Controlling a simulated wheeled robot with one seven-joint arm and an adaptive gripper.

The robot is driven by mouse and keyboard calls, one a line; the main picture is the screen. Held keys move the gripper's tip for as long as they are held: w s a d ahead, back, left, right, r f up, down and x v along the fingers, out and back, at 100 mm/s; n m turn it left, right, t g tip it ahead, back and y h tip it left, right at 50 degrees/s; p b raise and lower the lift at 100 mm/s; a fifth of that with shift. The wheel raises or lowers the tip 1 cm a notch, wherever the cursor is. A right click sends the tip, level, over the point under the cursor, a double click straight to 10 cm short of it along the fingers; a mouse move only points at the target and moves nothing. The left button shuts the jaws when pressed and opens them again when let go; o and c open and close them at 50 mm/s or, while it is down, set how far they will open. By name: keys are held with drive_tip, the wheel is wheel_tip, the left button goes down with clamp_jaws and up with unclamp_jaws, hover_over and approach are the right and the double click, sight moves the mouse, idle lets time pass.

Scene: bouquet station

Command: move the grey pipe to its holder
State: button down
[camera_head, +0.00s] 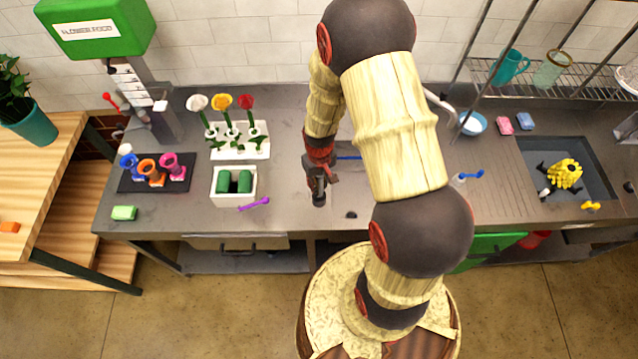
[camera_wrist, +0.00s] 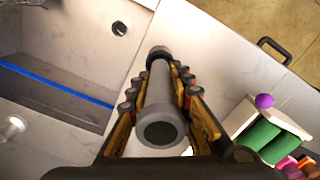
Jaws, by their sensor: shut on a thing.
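My gripper (camera_head: 319,165) is above the counter near the middle of the head view. It is shut on the grey pipe (camera_head: 319,190), which hangs below the fingers. In the wrist view the pipe (camera_wrist: 161,118) lies between the two yellow and black fingers, its round hollow end facing the camera. A dark round opening (camera_head: 350,214) is in the counter top, to the right of the pipe and near the front edge. It also shows in the wrist view (camera_wrist: 119,28), apart from the pipe. I cannot tell for sure whether this is the holder.
A white box with green cylinders (camera_head: 214,190) and a purple tool (camera_head: 254,204) are left of my gripper. A flower rack (camera_head: 223,153) stands behind the box. A recessed basin with a blue strip (camera_wrist: 55,82) is beside the pipe. Counter near the opening is clear.

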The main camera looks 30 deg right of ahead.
drive_tip(key=shift+f, duration=0.1)
drive_tip(key=c, duration=1.6)
unclamp_jaws()
drive_tip(key=shift+o, duration=0.3)
wheel_tip(320, 180, up, 12)
drive_tip(key=s+a+r+t+b, duration=0.5)
drive_tip(key=s+a+r+b, duration=0.4)
drive_tip(key=b, duration=1)
drive_tip(key=s+a, duration=0.1)
drive_tip(key=s, duration=0.2)
drive_tip(key=shift+s+n+t, duration=0.3)
drive_tip(key=shift+s, duration=0.05)
